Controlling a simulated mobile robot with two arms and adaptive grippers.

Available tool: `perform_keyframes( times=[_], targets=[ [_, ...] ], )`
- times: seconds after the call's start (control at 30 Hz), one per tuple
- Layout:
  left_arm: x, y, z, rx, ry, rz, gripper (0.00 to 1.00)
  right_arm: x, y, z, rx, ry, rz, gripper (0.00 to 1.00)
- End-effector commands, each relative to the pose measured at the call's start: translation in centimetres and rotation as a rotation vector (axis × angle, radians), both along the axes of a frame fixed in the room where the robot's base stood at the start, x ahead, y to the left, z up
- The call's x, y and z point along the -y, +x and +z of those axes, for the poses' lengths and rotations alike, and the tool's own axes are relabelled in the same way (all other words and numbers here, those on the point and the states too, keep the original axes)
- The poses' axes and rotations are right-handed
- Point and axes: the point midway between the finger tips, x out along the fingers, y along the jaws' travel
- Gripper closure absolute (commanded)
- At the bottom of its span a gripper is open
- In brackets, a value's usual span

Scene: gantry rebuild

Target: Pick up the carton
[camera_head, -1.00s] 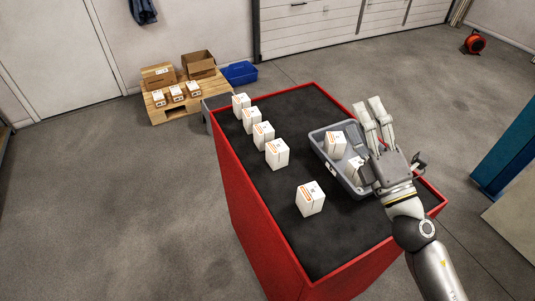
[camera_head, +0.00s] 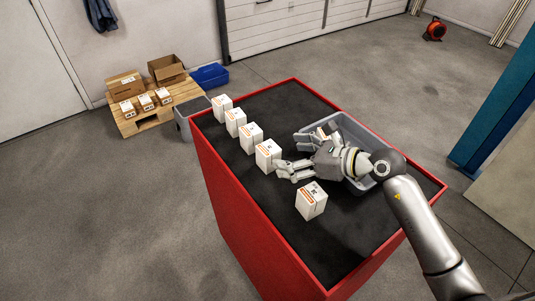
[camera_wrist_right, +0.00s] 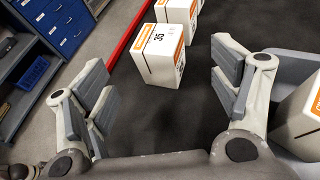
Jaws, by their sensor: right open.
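Several white cartons with orange labels stand in a row along the left side of the bench top. The nearest carton of that row (camera_head: 268,155) is just beyond the fingertips of my right gripper (camera_head: 288,153). In the right wrist view this carton (camera_wrist_right: 158,53) stands ahead of the open fingers (camera_wrist_right: 165,95), not between them. Another carton (camera_head: 311,200) stands alone nearer the front; a carton also shows at the right edge of the right wrist view (camera_wrist_right: 298,120). My right gripper is open and empty. My left gripper is not in view.
The bench has a dark top (camera_head: 345,240) with a raised red rim. A grey tray (camera_head: 358,125) is partly hidden behind my right gripper. A pallet (camera_head: 150,119) with boxes and a blue bin (camera_head: 209,76) stand on the floor at the back left.

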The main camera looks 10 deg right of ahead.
Motion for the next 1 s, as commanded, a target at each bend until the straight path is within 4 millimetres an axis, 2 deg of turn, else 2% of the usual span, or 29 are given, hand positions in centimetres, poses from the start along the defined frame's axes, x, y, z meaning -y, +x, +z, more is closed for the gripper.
perform_keyframes(
  times=[0.33, 0.6, 0.93, 1.0],
  targets=[
    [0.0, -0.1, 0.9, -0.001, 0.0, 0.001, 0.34, -2.0, 2.0, -0.9, 0.0, 0.005, -0.002, 0.18],
    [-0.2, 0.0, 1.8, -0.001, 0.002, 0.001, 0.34, -4.4, 4.4, -2.4, -0.001, 0.005, -0.001, 0.18],
    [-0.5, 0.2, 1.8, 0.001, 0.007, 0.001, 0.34, -4.9, 4.8, -2.8, 0.001, 0.002, 0.0, 0.18],
    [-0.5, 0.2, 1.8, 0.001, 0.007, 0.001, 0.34, -4.9, 4.8, -2.8, 0.001, 0.002, 0.0, 0.26]
  ],
)
